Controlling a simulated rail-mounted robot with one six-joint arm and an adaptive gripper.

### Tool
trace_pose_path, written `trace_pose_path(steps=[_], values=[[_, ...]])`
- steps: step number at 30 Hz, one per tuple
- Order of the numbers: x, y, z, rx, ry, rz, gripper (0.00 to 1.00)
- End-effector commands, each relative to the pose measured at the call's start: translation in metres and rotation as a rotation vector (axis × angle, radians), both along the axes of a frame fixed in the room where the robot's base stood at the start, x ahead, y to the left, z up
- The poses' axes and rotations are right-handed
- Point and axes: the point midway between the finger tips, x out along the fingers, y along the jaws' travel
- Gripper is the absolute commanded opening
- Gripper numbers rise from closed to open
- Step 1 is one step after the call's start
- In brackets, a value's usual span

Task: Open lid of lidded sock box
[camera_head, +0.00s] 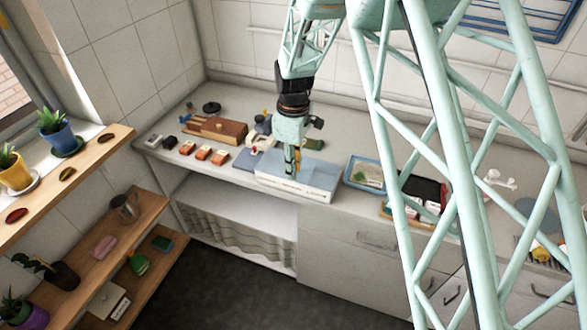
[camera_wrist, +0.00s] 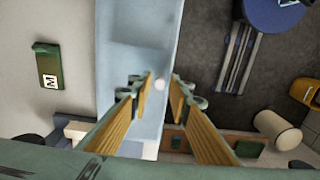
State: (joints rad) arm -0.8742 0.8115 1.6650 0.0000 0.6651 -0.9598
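The lidded sock box (camera_head: 285,184) is a long, low white box near the counter's front edge, with a pale blue lid (camera_head: 318,175). The lid looks closed. In the wrist view the pale blue lid (camera_wrist: 131,50) runs as a strip under my gripper (camera_wrist: 162,88). A small white round knob (camera_wrist: 160,85) shows between the two fingertips. The fingers are apart, with a gap around the knob; I cannot tell whether they touch it. In the head view my gripper (camera_head: 292,168) points down over the box, and its fingertips are hard to make out.
Left of the box are a wooden box (camera_head: 215,130) and several small orange items. A blue tray (camera_head: 365,173) and a dark tray (camera_head: 424,188) stand to the right. A green item (camera_wrist: 48,66) lies on the counter. Potted plants stand on the shelf (camera_head: 95,155) at left.

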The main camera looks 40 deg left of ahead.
Motion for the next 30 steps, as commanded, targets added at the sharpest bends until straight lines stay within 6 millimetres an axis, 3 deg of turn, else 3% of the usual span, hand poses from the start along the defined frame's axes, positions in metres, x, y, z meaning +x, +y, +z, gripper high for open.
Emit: trace_pose_path(steps=[6, 14, 30], values=[[0.0, 0.0, 0.0, 0.0, 0.0, 0.0, 0.0], [0.005, 0.001, 0.0, 0.0, 0.0, -0.001, 0.0], [0.082, 0.016, 0.0, 0.001, -0.002, -0.009, 0.0]])
